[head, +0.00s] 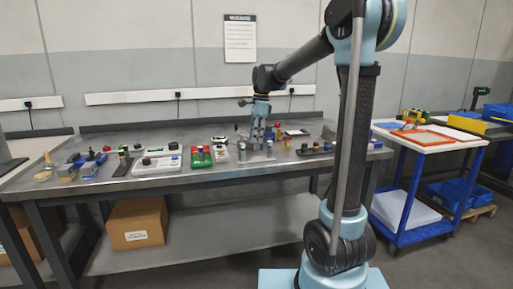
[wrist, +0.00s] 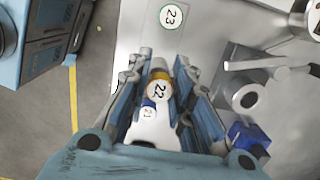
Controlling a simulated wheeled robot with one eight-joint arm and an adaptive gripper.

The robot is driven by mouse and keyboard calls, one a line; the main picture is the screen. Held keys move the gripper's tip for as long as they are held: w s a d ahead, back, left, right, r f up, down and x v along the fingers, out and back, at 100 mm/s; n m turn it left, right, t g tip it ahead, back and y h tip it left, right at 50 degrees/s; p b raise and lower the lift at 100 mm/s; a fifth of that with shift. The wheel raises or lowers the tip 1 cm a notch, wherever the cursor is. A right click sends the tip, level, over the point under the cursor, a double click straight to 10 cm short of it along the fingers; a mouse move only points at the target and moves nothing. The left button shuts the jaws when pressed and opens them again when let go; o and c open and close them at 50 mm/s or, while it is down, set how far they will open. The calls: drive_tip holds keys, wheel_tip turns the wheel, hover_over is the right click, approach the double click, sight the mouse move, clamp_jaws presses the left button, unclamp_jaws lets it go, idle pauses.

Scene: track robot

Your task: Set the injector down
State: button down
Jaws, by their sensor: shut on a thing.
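My gripper (wrist: 156,82) is shut on a small part in the wrist view, which I take to be the injector (wrist: 159,75). It has an orange ring and a round white label "22" facing the camera. A smaller blue part labelled "21" (wrist: 149,113) shows just below it, between the fingers. The fingers hide the injector's sides, and I cannot tell whether its lower end touches anything. In the head view my gripper (head: 258,143) points down, low over the right half of the grey workbench (head: 240,173). The injector is too small to make out there.
A label "23" (wrist: 171,15) lies just beyond the fingertips. A grey metal fixture (wrist: 246,95) and a blue block (wrist: 247,133) stand close on the right. On the bench, a red-and-green part (head: 201,156) and a white box (head: 157,163) stand left of my gripper.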

sight(256, 149)
drive_tip(key=shift+f, duration=2.05)
drive_tip(key=c, duration=1.4)
unclamp_jaws()
drive_tip(key=shift+f, duration=0.1)
